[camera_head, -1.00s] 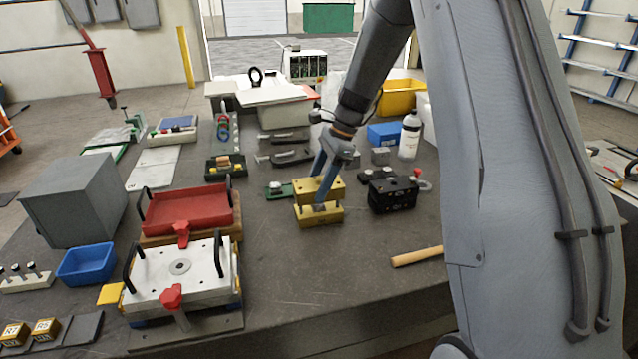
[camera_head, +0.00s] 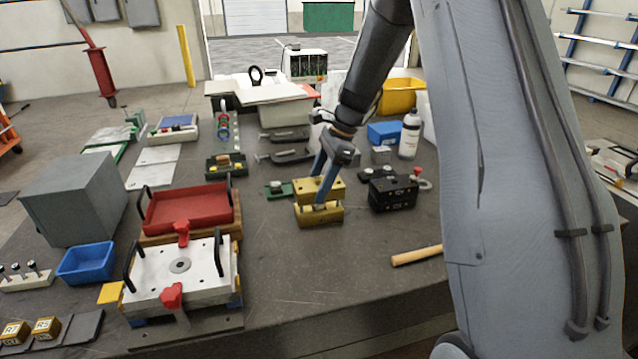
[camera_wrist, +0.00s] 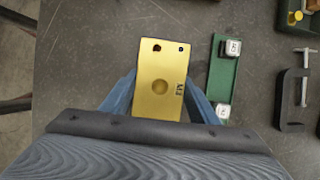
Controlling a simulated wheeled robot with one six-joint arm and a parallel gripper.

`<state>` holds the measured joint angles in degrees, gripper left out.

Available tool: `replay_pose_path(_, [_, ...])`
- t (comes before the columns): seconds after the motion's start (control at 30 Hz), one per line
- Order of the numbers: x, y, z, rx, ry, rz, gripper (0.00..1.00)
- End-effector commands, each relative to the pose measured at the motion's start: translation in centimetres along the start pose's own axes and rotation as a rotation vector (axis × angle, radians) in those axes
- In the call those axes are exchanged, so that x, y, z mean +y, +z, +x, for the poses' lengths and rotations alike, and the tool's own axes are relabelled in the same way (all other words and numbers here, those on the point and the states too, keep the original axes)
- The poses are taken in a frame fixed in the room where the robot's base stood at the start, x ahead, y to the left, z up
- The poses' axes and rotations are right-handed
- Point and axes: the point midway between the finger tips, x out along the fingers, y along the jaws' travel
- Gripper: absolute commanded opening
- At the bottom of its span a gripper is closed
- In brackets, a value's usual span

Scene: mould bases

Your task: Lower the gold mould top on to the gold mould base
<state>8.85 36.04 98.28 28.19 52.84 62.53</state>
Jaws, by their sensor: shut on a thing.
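The gold mould top (camera_head: 325,190) is a flat gold block with holes in its upper face. My gripper (camera_head: 322,190) is shut on it, with one blue-grey finger showing across its front. In the wrist view the gold mould top (camera_wrist: 160,80) lies between the two blue fingers of my gripper (camera_wrist: 160,97), with a round recess and dark lettering on it. The gold mould base (camera_head: 319,216) stands on the bench directly below the top. A narrow dark gap with posts shows between them, so the top looks raised above the base. In the wrist view the top hides the base.
A black mould block (camera_head: 393,195) stands close to the right. A green tray (camera_wrist: 222,80) with small white-topped blocks lies close by. A wooden handle (camera_head: 416,255) lies in front right, and a red tray (camera_head: 187,208) stands left. The bench front centre is clear.

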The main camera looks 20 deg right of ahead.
Motion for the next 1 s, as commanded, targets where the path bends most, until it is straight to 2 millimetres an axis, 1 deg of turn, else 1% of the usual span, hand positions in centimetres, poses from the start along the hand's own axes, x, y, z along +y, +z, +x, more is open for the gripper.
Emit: replay_pose_path(1.0, [-0.1, -0.5, 1.3, 0.000, -0.002, 0.000, 0.05])
